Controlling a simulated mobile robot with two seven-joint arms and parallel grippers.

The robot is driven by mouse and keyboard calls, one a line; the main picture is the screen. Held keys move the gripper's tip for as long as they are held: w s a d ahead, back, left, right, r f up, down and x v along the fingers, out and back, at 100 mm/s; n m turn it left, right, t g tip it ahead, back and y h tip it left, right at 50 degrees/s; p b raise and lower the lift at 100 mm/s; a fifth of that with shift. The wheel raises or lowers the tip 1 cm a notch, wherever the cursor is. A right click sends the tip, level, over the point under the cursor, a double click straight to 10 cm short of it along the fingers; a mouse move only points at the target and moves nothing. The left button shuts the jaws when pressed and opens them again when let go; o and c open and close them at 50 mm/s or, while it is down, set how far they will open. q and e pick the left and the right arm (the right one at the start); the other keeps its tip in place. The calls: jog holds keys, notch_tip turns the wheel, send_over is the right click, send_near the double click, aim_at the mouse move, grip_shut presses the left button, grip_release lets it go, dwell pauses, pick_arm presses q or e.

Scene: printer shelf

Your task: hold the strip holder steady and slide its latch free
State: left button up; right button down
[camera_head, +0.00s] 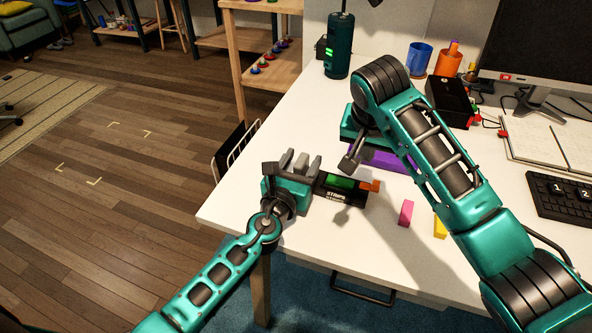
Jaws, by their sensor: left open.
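The strip holder (338,197) is a black box with a green top and a white label, lying on the white table near its left edge. An orange piece (371,186) shows at its right end; I cannot tell whether this is the latch. My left gripper (293,165) is open, just left of the holder and close to it. Contact between them cannot be made out. My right gripper (350,158) hangs above and behind the holder, apart from it in the picture. Its fingers are seen edge-on, so their opening is unclear.
A purple block (385,159) lies partly behind my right arm. A pink block (406,213) and a yellow block (440,227) lie right of the holder. A dark green cylinder (338,46), a blue cup (419,56) and an orange cup (447,64) stand behind. The table's front is clear.

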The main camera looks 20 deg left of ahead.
pick_arm(q)
jog(key=s, duration=1.1)
jog(key=shift+s+a, duration=0.3)
jog(key=shift+s, duration=0.1)
